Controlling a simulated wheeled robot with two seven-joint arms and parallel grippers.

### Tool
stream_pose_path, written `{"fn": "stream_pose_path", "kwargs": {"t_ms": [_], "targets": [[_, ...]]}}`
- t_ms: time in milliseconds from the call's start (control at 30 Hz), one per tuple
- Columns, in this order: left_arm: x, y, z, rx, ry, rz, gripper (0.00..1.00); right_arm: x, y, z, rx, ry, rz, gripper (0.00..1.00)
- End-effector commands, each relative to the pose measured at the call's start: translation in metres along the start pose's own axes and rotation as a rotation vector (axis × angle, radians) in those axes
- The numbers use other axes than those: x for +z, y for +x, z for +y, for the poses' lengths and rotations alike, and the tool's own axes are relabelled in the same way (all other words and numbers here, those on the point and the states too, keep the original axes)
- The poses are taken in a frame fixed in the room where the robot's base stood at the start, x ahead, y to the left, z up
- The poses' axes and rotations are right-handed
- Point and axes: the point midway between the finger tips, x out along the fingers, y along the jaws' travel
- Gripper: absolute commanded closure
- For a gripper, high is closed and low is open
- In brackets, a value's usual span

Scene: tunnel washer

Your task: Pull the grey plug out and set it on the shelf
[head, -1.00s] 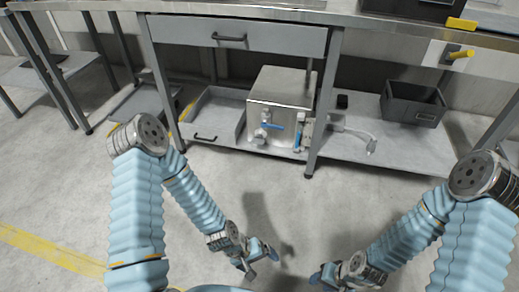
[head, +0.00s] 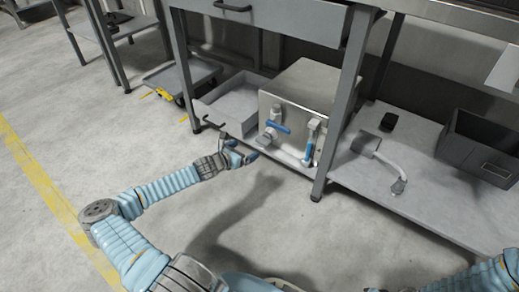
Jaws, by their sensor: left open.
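A metal box (head: 306,88) stands on the low shelf under the workbench. Its front carries a blue lever handle (head: 278,127) on a valve, a blue-and-white upright fitting (head: 311,142), and a small grey piece (head: 266,142) low at the left that looks like the grey plug. My left gripper (head: 245,154) is open and empty, just left of and below that grey piece, with a small gap apparent. The low shelf (head: 415,203) continues to the right of the bench leg. My right forearm shows at the bottom right edge; its fingers are out of frame.
On the right shelf lie a grey block with a pale cable (head: 391,166), a small black object (head: 389,121) and a dark bin (head: 482,146). A bench leg (head: 345,100) stands right of the box. An open grey tray (head: 216,108) is at its left. The floor in front is clear.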

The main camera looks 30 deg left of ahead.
Motion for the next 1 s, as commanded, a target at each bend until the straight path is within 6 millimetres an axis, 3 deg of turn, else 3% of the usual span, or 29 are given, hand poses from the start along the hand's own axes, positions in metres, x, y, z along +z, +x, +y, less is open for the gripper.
{"fn": "stream_pose_path", "kwargs": {"t_ms": [400,600,800,1000], "targets": [[-0.003,0.085,-0.004,-0.005,0.006,0.002,0.0,-0.001,0.021,0.008,0.0,0.001,0.006,0.57],[-0.002,0.117,-0.003,-0.005,0.007,0.002,0.0,-0.001,0.028,0.011,0.001,0.002,0.008,0.57],[-0.001,0.131,-0.003,-0.005,0.007,0.002,0.0,-0.002,0.031,0.012,0.001,0.002,0.009,0.57],[0.0,0.132,-0.003,-0.005,0.007,0.002,0.0,-0.002,0.03,0.012,0.001,0.002,0.009,0.57]]}}
